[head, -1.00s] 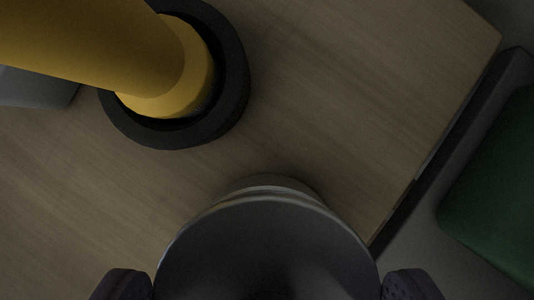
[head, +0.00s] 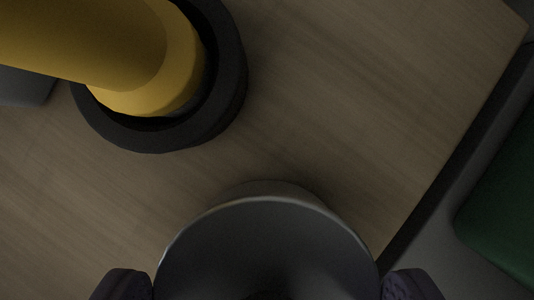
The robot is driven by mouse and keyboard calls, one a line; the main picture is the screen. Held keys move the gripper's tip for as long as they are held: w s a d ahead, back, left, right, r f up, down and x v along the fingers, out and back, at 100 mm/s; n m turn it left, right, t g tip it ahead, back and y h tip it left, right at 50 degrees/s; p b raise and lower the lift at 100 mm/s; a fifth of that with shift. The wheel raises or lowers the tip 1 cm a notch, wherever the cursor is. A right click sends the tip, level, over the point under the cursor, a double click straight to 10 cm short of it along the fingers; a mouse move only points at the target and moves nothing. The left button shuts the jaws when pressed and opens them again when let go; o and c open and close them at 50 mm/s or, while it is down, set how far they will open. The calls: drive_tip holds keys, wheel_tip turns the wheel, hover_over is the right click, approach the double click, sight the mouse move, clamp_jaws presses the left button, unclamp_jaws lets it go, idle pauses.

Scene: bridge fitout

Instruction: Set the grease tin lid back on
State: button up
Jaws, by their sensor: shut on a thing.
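My gripper (head: 267,286) is shut on a round dark grey lid (head: 266,240), with one finger at each side of it at the bottom of the head view. Beneath the lid, a grey curved edge (head: 268,188) shows just past its far rim. This looks like the grease tin standing on the wooden table. The lid hides most of the tin, so I cannot tell whether the two touch.
A yellow cylindrical object (head: 150,90) sits in a black ring-shaped holder (head: 228,90) at upper left. The wooden table (head: 370,110) is clear between it and the table's right edge. A green pad (head: 505,225) lies beyond that edge.

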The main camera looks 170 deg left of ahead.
drive_tip(key=shift+f, duration=0.2)
idle(0.5)
drive_tip(key=shift+f+b, duration=0.15)
drive_tip(key=shift+b, duration=0.15)
drive_tip(key=o, duration=0.8)
drive_tip(key=p+v, duration=0.3)
drive_tip(key=v, duration=0.5)
drive_tip(key=shift+w, duration=0.1)
idle(0.4)
